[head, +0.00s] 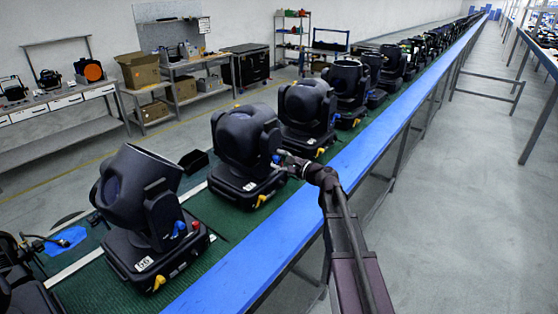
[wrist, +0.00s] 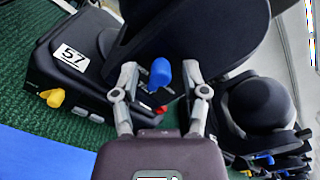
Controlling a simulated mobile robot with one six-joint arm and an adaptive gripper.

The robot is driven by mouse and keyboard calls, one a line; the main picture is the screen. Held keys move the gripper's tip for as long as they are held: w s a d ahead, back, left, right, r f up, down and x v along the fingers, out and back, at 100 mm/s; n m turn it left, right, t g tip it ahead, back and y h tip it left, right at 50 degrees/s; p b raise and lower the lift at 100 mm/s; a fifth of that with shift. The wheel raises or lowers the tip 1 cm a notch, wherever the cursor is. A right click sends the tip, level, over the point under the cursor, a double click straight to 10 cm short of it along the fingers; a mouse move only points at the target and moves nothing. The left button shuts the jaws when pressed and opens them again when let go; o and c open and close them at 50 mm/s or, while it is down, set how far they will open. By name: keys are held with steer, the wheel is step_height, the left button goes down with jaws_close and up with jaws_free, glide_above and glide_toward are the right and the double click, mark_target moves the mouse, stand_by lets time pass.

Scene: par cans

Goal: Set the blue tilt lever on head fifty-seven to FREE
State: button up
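Head fifty-seven (head: 245,135) is a black moving-head light on the green belt, and its label 57 (wrist: 72,58) reads clearly in the wrist view. Its blue tilt lever (wrist: 160,73) points up beside the yoke arm in that view; it also shows in the head view (head: 276,159), partly covered by my gripper. My gripper (wrist: 161,72) is open, with one finger on each side of the blue lever and a visible gap to each. I cannot read any FREE marking.
Below the lever is a red knob (wrist: 160,110), and a yellow latch (wrist: 53,97) sits on the base. Neighbouring heads stand close on both sides, one nearer (head: 140,205) and one farther (head: 307,112). A blue rail (head: 240,265) edges the belt; the right-hand aisle is clear.

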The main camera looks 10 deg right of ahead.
stand_by(0.3)
steer(key=v, duration=1.2)
stand_by(0.3)
